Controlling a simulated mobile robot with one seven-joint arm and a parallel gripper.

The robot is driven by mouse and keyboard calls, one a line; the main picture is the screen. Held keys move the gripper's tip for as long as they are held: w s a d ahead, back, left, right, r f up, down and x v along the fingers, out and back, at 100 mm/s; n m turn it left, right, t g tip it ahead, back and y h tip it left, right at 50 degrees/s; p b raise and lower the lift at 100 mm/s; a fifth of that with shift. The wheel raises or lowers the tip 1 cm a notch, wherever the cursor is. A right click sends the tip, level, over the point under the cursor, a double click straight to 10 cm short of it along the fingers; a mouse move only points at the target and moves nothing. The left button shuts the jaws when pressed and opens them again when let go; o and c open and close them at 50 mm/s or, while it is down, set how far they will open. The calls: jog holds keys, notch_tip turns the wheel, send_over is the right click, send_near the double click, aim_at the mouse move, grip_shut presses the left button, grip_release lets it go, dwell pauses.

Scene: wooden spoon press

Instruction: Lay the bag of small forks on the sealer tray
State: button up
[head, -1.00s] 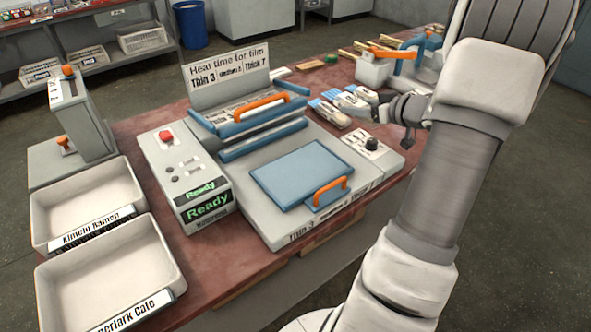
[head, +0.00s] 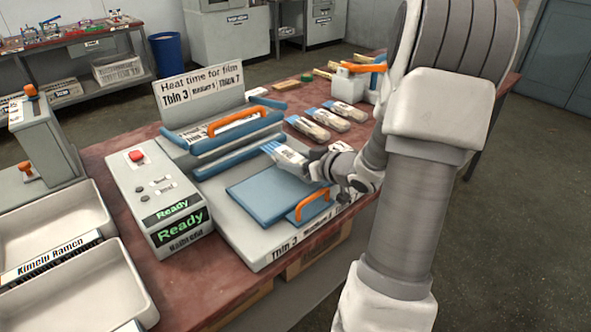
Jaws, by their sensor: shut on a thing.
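My gripper (head: 314,166) is shut on a clear and white bag with a blue end (head: 288,157). It holds the bag above the far right part of the blue sealer tray (head: 256,203); a gap below the bag is hard to judge. The bag's blue end points to the left and away. Its print is too small to read, so I cannot tell which cutlery it holds. The tray has an orange handle (head: 308,205) at its near right corner. Three similar bags lie on the table behind, one of them nearest the sealer (head: 307,128).
The sealer's raised upper bar with an orange handle (head: 233,122) stands behind the tray. A control box (head: 158,200) showing "Ready" stands to its left. White bins (head: 50,225) are at far left. Bare red tabletop (head: 110,152) shows behind the control box.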

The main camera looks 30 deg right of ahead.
jog(key=shift+f, duration=0.65)
jog(key=shift+f, duration=0.15)
jog(key=o, duration=1.3)
jog(key=shift+o, duration=0.2)
jog(key=shift+r, duration=0.25)
jog(key=p+v, duration=0.3)
jog(key=v, duration=0.9)
jog(key=shift+f, duration=0.2)
